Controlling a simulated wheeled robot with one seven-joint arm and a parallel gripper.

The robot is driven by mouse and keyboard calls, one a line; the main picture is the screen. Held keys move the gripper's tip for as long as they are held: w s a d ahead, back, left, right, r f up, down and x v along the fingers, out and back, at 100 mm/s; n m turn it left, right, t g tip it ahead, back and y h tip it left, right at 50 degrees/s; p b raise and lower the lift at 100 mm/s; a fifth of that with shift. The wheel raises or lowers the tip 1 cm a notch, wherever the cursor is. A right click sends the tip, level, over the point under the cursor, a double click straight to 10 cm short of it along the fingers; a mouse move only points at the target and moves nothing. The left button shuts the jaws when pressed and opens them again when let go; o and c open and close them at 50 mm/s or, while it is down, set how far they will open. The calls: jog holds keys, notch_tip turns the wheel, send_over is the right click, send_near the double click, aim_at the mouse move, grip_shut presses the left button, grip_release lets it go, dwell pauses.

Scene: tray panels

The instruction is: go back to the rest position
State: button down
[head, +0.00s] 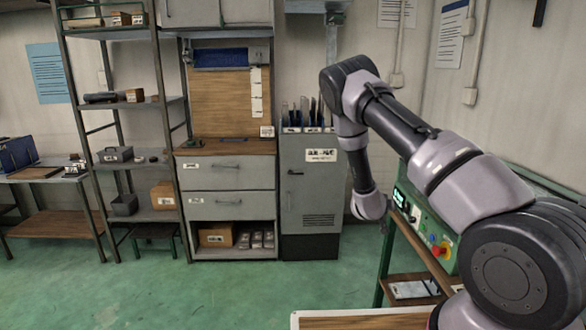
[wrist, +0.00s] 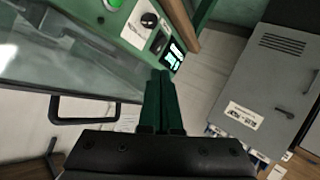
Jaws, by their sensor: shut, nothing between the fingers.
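My gripper (wrist: 164,75) shows in the wrist view as two dark green fingers side by side, shut with nothing between them. In the head view my arm reaches up from the right and bends down, and its last visible link hangs beside the green control panel (head: 424,228). The fingers cannot be made out there. In the wrist view the panel (wrist: 134,36) lies just beyond the fingertips, with a lit display (wrist: 173,55), a black knob (wrist: 149,20) and a green button. I cannot tell whether the fingers touch it.
A clear pane with a black handle (wrist: 83,122) is left of the fingers. A grey cabinet (head: 308,185) stands behind my arm, beside a drawer workbench (head: 225,172). Shelves (head: 125,105) stand farther left. A wooden surface (head: 360,321) is at the bottom.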

jog(key=s+a+r+m+y, duration=0.1)
jog(key=s+a+r+y, duration=0.2)
jog(key=r, duration=0.7)
jog(key=s+a+r+m+g+y, duration=0.1)
jog(key=s+a+r+y, duration=0.25)
jog(key=r, duration=0.65)
jog(key=s+a+r+y, duration=0.2)
jog(key=a+r+y, duration=0.15)
jog(key=r, duration=0.65)
jog(key=s+a+r+y, duration=0.1)
jog(key=s+a+r, duration=0.2)
jog(key=s+r, duration=0.8)
jog(key=s+r+n+g, duration=0.1)
jog(key=s, duration=1.8)
jog(key=shift+g, duration=0.3)
